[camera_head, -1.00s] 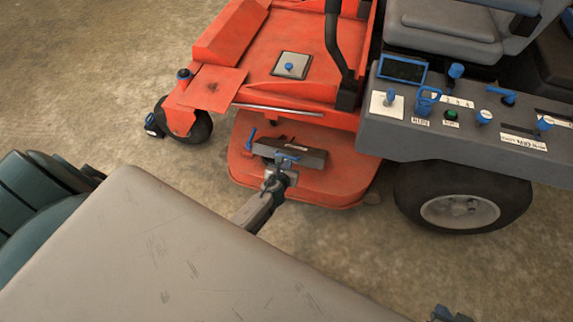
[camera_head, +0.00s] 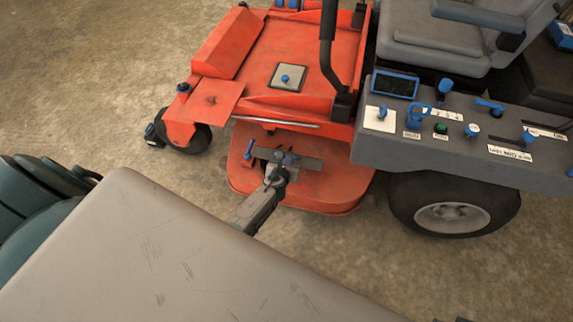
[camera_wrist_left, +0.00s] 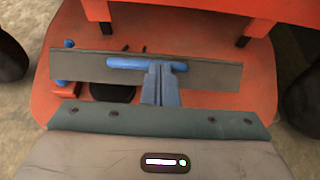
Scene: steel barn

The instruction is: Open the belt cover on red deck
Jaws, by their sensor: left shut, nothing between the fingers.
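The red deck (camera_head: 345,192) of the mower is in front of me. On it is the grey belt cover (camera_head: 306,163), a long flat plate with a blue bar handle; the plate (camera_wrist_left: 215,74) and handle (camera_wrist_left: 130,63) also show in the left wrist view. A dark round part (camera_wrist_left: 112,94) shows below the plate's near edge, so the cover looks lifted or tilted; the exact angle is unclear. My left gripper (camera_head: 279,162) is shut and empty. Its blue fingers (camera_wrist_left: 161,80) reach the handle's near side, seemingly touching it. My right gripper is out of view.
A blue lever (camera_head: 249,150) stands left of the cover. A silver bar (camera_head: 275,122) runs behind it. A grey control console (camera_head: 455,150) and rear wheel (camera_head: 450,215) are at right, a front caster (camera_head: 190,138) at left. Concrete floor is open at far left.

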